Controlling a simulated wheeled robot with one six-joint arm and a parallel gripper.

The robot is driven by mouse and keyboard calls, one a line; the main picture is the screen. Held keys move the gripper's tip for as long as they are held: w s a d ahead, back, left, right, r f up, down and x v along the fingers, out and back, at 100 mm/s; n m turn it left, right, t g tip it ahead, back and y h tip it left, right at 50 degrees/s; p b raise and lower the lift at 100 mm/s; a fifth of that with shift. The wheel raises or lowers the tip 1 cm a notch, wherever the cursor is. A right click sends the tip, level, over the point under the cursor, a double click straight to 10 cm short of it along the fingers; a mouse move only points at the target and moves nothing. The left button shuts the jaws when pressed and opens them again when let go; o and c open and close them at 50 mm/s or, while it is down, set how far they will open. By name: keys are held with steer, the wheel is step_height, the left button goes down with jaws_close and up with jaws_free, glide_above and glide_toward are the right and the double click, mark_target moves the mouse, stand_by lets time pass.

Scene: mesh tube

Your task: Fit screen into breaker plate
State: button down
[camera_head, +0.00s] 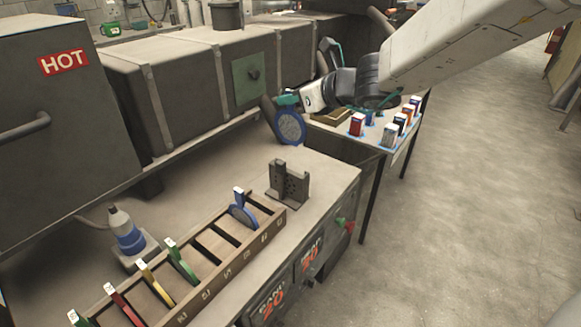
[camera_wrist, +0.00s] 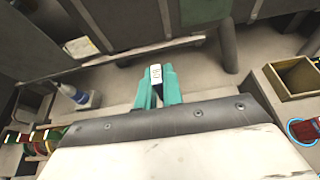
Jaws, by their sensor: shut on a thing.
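My gripper (camera_head: 288,99) is shut on the tab of a round blue-rimmed mesh screen (camera_head: 290,128). The screen hangs below the teal fingers, in the air beyond the bench's far right corner. In the wrist view the teal fingertips (camera_wrist: 157,85) close on a white-labelled tab (camera_wrist: 155,73); the disc itself is hidden there. A dark grey upright block with holes (camera_head: 288,185), which looks like the breaker plate, stands on the bench, below the held screen in the picture and apart from it.
A wooden slotted rack (camera_head: 195,290) holds another blue screen (camera_head: 243,214) and several coloured-tab screens. A blue-and-white bottle (camera_head: 127,234) stands left. The side table carries a wooden tray (camera_wrist: 295,78) and several small boxes (camera_head: 390,133). A large oven-like unit marked HOT (camera_head: 60,110) backs the bench.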

step_height(320, 180, down, 16)
steer(key=shift+a+r, duration=0.15)
steer(key=shift+r, duration=0.1)
steer(key=shift+f, duration=0.15)
steer(key=c, duration=1.8)
jaws_free()
